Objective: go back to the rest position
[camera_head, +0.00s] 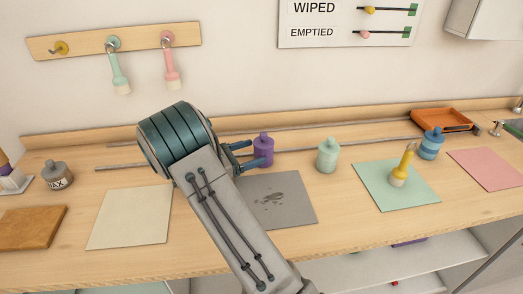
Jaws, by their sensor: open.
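My arm reaches up from the bottom middle over the wooden counter (340,235). My gripper (250,154) is at its end, pointing right. Its two dark fingers are apart, close to a purple bottle (264,142) in the picture. I cannot tell whether they touch it. Part of the bottle's lower side is hidden by a finger. No thing shows held in the gripper.
A grey mat (290,205) with dark specks lies right of my arm. A mint bottle (327,157) stands behind it. A yellow-handled brush (402,168) stands on a green mat (372,189). A blue bottle (431,146) and orange tray (443,120) are farther right.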

